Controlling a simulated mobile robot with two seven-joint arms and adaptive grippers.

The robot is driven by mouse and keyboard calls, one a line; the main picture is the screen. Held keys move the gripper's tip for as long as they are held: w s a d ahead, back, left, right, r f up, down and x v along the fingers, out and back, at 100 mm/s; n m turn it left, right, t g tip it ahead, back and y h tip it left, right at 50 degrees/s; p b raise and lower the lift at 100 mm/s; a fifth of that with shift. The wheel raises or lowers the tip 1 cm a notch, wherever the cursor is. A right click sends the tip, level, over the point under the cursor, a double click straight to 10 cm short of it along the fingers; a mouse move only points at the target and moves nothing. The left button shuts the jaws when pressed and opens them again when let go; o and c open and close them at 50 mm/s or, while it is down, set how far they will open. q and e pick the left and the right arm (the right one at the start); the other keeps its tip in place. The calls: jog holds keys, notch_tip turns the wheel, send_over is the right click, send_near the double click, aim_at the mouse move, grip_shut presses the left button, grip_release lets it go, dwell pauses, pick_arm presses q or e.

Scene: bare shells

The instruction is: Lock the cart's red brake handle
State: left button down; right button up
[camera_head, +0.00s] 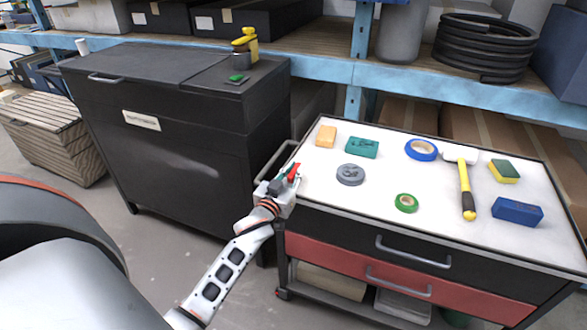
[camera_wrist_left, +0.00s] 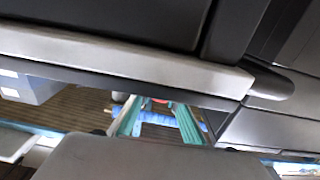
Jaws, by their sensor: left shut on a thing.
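The cart (camera_head: 420,238) has a white top with a dark rim and stands at the right in the head view. Its red brake handle (camera_head: 294,171) shows at the cart's left side, close to the push bar (camera_head: 270,162). My left gripper (camera_head: 287,178) is at the handle and shut on it; the fingers hide part of it. In the left wrist view, the teal fingers of my left gripper (camera_wrist_left: 158,118) have a small bit of red between their far ends. Most of the handle is hidden there. My right gripper is in neither view.
A hammer (camera_head: 465,186), tape rolls, sponges and blocks lie on the cart top. A dark cabinet (camera_head: 170,120) stands left of the cart, with a narrow gap between. A blue-edged shelf (camera_head: 330,68) runs behind. Bare floor (camera_head: 150,240) lies in front of the cabinet.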

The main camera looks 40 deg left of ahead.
pick_arm(q)
jog(key=c, duration=2)
grip_release()
jog(key=shift+d, duration=0.1)
jog(key=shift+o, duration=0.2)
jog(key=v, duration=1.2)
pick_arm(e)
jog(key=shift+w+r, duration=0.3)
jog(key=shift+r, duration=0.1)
